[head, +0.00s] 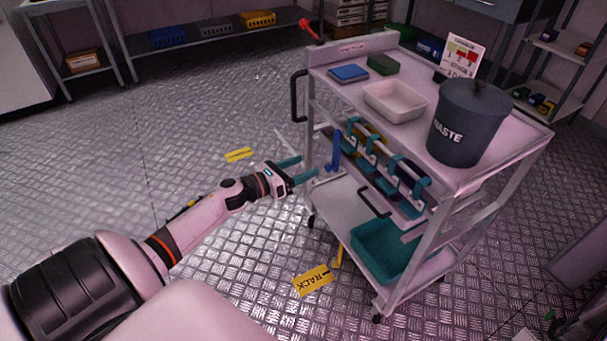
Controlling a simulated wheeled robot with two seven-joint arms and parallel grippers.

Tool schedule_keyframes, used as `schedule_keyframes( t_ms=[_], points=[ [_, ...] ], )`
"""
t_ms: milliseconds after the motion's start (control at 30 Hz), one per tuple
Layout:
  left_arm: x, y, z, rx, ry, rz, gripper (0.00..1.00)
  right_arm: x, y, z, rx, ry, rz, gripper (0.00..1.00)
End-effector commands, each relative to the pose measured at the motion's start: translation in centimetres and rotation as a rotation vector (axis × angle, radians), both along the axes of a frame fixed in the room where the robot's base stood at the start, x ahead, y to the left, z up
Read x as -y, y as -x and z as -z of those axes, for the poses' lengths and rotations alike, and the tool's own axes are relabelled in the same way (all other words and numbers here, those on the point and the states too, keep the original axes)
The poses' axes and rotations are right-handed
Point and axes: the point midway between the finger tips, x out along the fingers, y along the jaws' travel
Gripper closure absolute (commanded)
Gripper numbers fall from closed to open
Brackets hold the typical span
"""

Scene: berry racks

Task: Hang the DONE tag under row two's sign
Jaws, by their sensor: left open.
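My left gripper (299,170) reaches in from the left, with its two teal fingers apart and nothing between them. It is at the left side of a white cart (512,160), close to a blue upright piece (334,152) on the cart's side. I cannot tell whether the fingers touch the cart. I cannot make out a DONE tag or a row two sign. Several teal hooks (371,147) line the cart's middle level, with dark and yellow things behind them. My right gripper is not in view.
On the cart top are a WASTE bin (463,125), a white tray (395,101) and a small picture sign (461,55). A teal bin (382,252) sits on its lower shelf. Yellow floor labels (313,280) lie nearby. The floor on the left is clear.

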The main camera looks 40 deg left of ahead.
Motion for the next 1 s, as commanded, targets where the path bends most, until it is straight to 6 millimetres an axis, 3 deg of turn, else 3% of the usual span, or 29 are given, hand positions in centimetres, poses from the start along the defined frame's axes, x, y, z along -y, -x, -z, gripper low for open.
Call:
schedule_keyframes(
  t_ms=[100, 233, 900, 1000],
  points=[
    [0.7, -0.3, -1.5, 0.086, -0.146, 0.06, 0.33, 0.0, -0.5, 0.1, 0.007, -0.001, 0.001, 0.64],
    [1.0, -0.6, -2.4, 0.113, -0.192, 0.078, 0.33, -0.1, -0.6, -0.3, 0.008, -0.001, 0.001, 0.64],
    [3.7, -7.3, -2.2, 0.109, -0.185, 0.074, 0.33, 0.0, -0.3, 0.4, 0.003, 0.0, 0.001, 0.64],
    [4.1, -8.1, -2.1, 0.109, -0.185, 0.075, 0.33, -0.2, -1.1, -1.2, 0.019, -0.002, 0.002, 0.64]
  ],
)
